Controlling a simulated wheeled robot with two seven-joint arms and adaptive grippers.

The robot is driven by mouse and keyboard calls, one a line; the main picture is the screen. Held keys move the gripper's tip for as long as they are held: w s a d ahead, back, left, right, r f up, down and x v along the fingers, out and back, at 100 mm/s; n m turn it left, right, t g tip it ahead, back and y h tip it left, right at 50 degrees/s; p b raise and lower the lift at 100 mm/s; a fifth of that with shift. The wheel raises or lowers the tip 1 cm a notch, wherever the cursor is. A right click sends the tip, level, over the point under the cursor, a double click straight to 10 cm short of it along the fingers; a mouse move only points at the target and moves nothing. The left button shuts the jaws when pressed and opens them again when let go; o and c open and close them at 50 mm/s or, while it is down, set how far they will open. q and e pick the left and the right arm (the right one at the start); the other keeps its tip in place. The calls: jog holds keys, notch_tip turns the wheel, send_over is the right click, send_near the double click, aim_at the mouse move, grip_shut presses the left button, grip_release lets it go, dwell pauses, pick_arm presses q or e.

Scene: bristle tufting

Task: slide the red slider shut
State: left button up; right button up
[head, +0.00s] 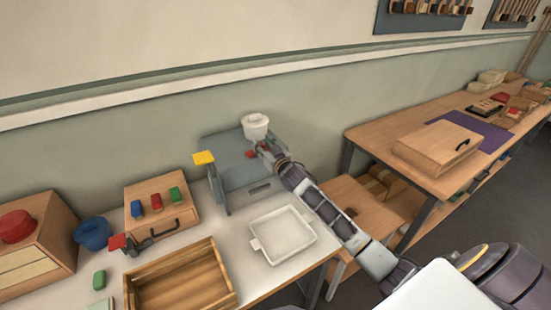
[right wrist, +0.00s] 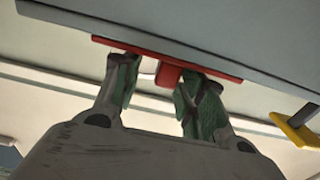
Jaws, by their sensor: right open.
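The red slider (right wrist: 168,74) is a flat red strip with a block-shaped knob, on the underside of a grey panel in the right wrist view. In the head view, a small red part of it (head: 250,154) shows on the grey machine (head: 240,178). My right gripper (right wrist: 157,75) is open, with one green-padded finger on each side of the knob. The right finger is close to the knob; I cannot tell whether it touches. In the head view my right gripper (head: 265,148) reaches the machine's top and hides part of the slider. My left gripper is not in view.
A white cup (head: 255,126) stands on the machine, and a yellow tab (head: 203,158) sticks out at its left. A white tray (head: 283,254), a wooden crate (head: 222,291) and a box with coloured blocks (head: 130,206) stand nearby. A wooden table (head: 365,140) is at right.

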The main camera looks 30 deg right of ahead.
jog(key=s, duration=1.1)
jog(key=shift+d, duration=0.25)
dwell(0.3)
jog(key=shift+s, duration=0.1)
dwell(0.6)
